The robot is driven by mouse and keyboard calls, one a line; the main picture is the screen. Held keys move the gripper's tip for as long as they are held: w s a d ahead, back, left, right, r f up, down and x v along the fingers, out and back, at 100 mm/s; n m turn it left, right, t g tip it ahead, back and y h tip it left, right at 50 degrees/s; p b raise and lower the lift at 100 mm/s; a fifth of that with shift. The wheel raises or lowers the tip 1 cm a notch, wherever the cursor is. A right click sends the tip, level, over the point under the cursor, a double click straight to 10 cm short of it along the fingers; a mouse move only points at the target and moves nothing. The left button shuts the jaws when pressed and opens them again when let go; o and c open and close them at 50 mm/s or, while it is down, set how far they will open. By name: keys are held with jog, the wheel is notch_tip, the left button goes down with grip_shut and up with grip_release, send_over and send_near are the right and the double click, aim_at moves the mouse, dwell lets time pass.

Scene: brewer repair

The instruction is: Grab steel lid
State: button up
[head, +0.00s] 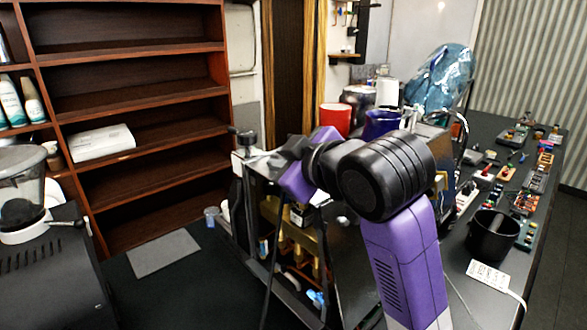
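My arm reaches from the lower right over an open-sided machine frame (283,262) with brass-coloured parts inside. My gripper (272,157) is at the arm's far end, over the frame's upper left. It is small and partly hidden by my own wrist, so I cannot tell whether its fingers are open or shut. A small grey metallic patch shows right at the gripper, beside a black knob (243,138) on the frame's top left corner. I cannot tell whether this patch is the steel lid or part of the gripper. No other steel lid can be made out.
A black pot (493,235) and a white power strip (488,274) are on the right bench, with several small electronic parts behind. A red container (336,120) stands behind the frame. A wooden shelf (140,100) is at the left. A dark grinder-like machine (35,255) stands front left.

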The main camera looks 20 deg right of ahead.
jog(key=shift+c, duration=0.5)
grip_shut()
dwell(1.0)
